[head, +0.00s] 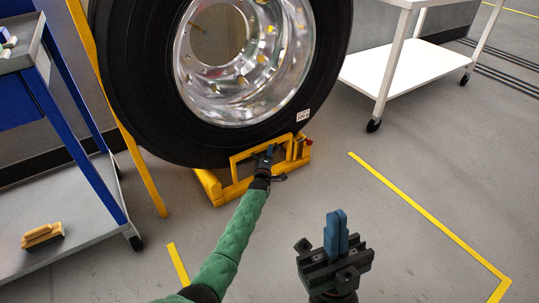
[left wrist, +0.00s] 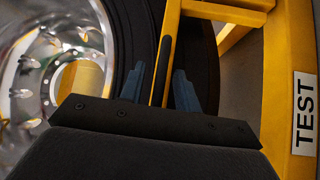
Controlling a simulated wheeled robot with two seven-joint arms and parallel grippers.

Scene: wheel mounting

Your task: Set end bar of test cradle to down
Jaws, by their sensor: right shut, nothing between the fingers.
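The yellow test cradle (head: 213,188) stands on the floor under a large wheel. Its end bar (head: 233,168) shows as a yellow frame raised at the near side of the tyre. My left gripper (head: 267,152) is at this bar. In the left wrist view the bar (left wrist: 172,22), with a black strip along it, runs between my two blue fingers (left wrist: 159,90). The fingers look apart, with narrow gaps beside the bar. A "TEST" label (left wrist: 304,113) is on a yellow part at the right. My right gripper (head: 337,235) is shut and empty, above the floor at the front.
The wheel (head: 130,95) with its shiny rim rises behind the bar. A blue-framed cart (head: 85,215) with a brush (head: 42,236) is at the left. A white wheeled table (head: 400,75) stands back right. The floor between the yellow lines is clear.

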